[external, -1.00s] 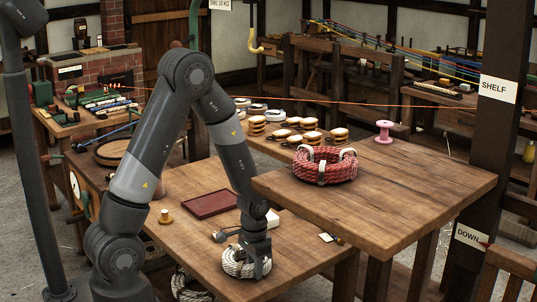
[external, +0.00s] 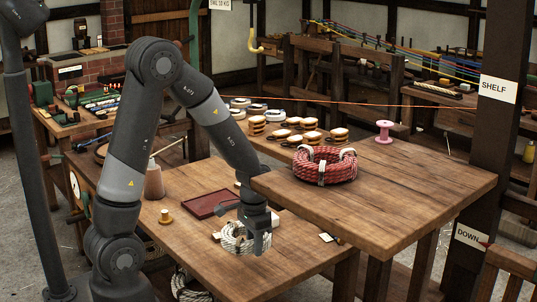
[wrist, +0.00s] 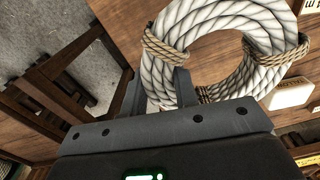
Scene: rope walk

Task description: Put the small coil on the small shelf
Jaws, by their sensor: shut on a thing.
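A white rope coil with tan bindings (external: 232,240) is in my gripper (external: 258,243), just above the lower wooden table. In the wrist view, the coil (wrist: 178,32) has one side of its ring between the two fingers of my gripper (wrist: 158,92), and its hole is open. A raised wooden top (external: 420,205) stands to the right, higher than the table; a sign reading SHELF (external: 498,90) hangs on the post behind it. I cannot tell for certain whether this top is the small shelf.
A red rope coil (external: 325,168) sits on the raised top's left part; its front and right are bare. A pink spool (external: 384,132) and several small wound bundles (external: 310,138) stand behind.

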